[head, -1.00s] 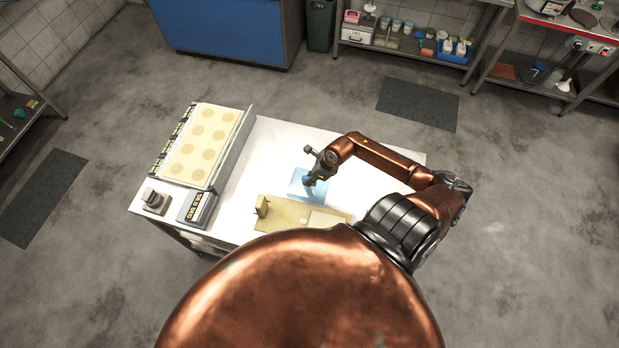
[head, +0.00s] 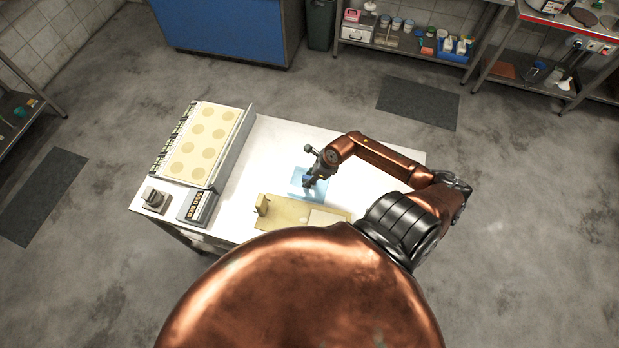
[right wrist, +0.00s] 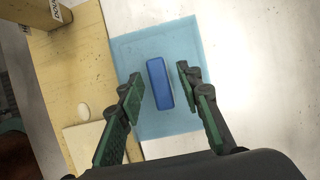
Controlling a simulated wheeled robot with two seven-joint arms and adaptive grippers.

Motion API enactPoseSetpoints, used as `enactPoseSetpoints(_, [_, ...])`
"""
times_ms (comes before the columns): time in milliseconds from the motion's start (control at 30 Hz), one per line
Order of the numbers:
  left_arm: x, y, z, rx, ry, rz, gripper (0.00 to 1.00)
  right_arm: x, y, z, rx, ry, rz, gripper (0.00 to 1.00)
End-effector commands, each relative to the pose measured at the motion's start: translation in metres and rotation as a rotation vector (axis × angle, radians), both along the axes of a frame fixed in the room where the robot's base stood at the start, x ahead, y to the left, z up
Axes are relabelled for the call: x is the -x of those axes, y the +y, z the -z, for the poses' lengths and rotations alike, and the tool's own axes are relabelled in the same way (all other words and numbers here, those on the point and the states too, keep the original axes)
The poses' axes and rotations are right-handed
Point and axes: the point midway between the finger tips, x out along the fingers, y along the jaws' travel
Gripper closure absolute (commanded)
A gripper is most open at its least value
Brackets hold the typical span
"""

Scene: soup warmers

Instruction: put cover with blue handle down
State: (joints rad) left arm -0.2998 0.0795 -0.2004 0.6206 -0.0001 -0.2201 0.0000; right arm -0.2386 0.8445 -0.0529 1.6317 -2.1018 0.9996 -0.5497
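The cover is a flat, light blue, see-through square (right wrist: 190,40) with a darker blue block handle (right wrist: 159,83). It appears to lie flat on the white tabletop; in the head view the cover (head: 297,188) is on the table's middle, partly hidden by my right gripper. My right gripper (head: 310,182) is just above it. In the right wrist view the gripper (right wrist: 158,88) is open, one finger on each side of the handle, with a gap on both sides. My left gripper is out of view.
A tan board (head: 280,210) with a small upright block (head: 262,205) and a pale flat piece lies close to the cover, on the near side. A cream tray with round spots (head: 205,145) stands at the table's left. White tabletop (head: 275,150) is bare beyond the cover.

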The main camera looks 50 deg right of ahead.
Motion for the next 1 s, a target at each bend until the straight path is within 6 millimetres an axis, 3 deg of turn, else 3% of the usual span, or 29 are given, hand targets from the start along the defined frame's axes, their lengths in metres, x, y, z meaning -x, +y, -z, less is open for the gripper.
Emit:
enactPoseSetpoints(600, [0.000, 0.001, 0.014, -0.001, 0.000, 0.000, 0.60, 0.037, -0.020, -0.098, 0.002, 0.001, -0.001, 0.67])
enactPoseSetpoints(1000, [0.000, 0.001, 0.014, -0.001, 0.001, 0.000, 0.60, 0.040, -0.021, -0.109, 0.000, 0.000, 0.000, 0.67])
